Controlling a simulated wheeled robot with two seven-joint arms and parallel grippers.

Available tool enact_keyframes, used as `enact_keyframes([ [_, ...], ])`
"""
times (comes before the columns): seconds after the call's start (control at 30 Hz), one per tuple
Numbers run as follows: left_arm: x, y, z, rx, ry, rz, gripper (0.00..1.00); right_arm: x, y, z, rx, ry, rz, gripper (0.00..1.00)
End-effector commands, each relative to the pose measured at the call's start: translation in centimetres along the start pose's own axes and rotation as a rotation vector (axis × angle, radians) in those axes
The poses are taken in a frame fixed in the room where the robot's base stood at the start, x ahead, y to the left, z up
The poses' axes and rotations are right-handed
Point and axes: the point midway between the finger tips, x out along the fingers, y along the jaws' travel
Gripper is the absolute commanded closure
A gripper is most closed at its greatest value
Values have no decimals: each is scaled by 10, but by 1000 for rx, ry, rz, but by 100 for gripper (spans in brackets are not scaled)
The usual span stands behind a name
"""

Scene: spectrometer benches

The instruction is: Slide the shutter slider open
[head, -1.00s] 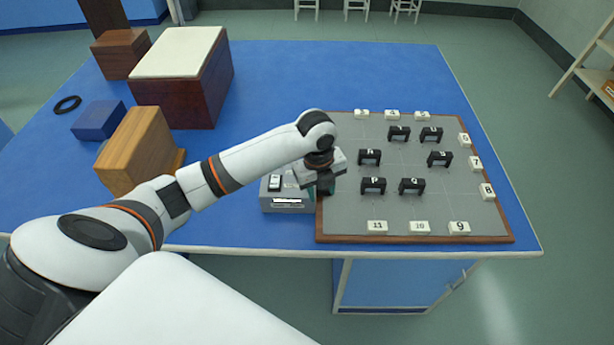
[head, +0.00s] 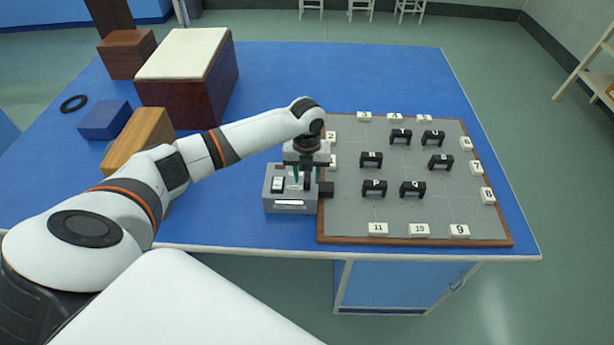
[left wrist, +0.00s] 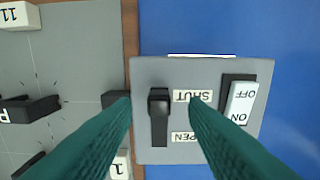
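The grey box (head: 291,207) stands at the board's left edge in the head view. In the left wrist view, the box (left wrist: 203,74) shows upside-down labels SHUT (left wrist: 192,96) and OPEN (left wrist: 184,137). The black shutter slider knob (left wrist: 159,96) sits at the SHUT end of a dark slot that runs towards OPEN. My left gripper (head: 303,184) is above the box, pointing down. In the left wrist view its teal fingers (left wrist: 160,110) are open and apart, one on each side of the slider, with nothing held. Whether they touch the box is unclear. My right gripper is out of view.
An OFF/ON rocker switch (left wrist: 240,102) sits on the same box. A black block (head: 326,190) juts from the box's side towards the grey board (head: 395,213), which bears several black bridge-shaped pieces and numbered tags. Wooden boxes (head: 184,93) stand behind the arm at left.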

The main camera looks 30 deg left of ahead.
Motion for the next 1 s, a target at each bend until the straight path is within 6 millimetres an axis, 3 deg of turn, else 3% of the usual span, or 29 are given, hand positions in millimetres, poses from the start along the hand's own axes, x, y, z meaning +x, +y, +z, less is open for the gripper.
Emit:
enact_keyframes([
  [0.2, 18, 0, 1, 1, -1, 0, 60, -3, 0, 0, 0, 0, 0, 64],
  [0.5, 21, 0, 0, 1, 1, 0, 60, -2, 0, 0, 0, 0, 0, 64],
  [0.73, 20, 0, 0, 1, 1, 0, 98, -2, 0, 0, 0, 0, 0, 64],
  [1.0, 20, 0, -2, 0, 1, 0, 100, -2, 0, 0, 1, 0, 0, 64],
])
